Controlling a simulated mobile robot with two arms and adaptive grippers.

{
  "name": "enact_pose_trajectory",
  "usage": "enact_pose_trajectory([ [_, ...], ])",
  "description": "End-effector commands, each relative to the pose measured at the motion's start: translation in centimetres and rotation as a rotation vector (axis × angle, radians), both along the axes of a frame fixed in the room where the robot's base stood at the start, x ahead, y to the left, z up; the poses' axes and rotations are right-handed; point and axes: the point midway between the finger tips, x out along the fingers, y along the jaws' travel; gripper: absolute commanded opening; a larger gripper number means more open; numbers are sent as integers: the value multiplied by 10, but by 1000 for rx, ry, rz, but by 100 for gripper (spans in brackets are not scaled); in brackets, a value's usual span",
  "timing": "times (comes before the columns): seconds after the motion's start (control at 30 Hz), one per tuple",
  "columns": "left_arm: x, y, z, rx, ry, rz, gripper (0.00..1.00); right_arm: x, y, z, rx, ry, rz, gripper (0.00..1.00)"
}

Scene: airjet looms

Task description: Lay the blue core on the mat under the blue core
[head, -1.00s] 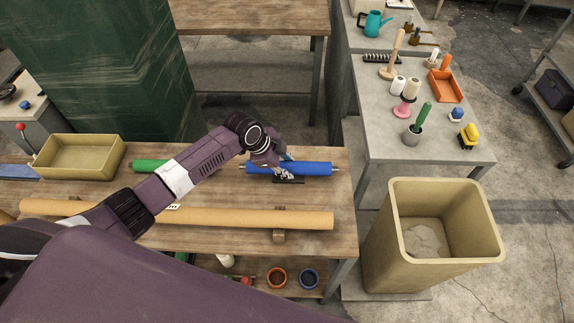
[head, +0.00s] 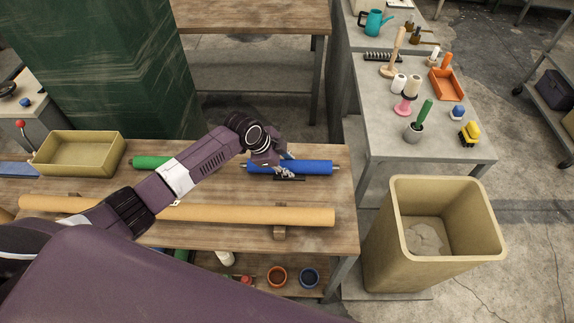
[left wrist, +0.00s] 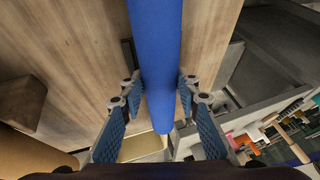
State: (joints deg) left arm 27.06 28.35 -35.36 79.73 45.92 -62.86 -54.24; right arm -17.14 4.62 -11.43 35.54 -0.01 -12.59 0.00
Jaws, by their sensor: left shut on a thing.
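The blue core (head: 310,167) is a long blue roll with thin end pins, lying crosswise near the back of the wooden table. My left gripper (head: 286,170) is shut on it near its middle. In the left wrist view the blue core (left wrist: 156,60) runs between the two fingers of my left gripper (left wrist: 158,98). A thin dark strip (head: 290,179), perhaps the mat's edge, shows just in front of and below the core; the core hides the rest. I cannot tell whether the core touches it. My right gripper is not in view.
A green roll (head: 152,162) lies left of the blue core, partly behind my arm. A long orange roll (head: 250,214) lies in front on wooden blocks. A beige tray (head: 122,160) stands at the left. A large beige bin (head: 384,235) stands right of the table.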

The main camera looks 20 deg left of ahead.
Motion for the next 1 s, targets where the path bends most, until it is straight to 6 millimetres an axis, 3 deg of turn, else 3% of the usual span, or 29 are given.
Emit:
enact_pose_trajectory([
  [0.03,-7,0,-14,7,19,-2,0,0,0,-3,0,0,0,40],
  [0.2,-9,0,-21,10,23,-4,0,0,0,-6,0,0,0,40],
  [0.8,-10,-1,-26,11,25,-5,0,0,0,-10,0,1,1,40],
  [0.83,-10,-1,-26,11,25,-5,32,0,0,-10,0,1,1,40],
  [1.0,-9,1,-26,12,24,-5,50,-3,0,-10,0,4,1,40],
])
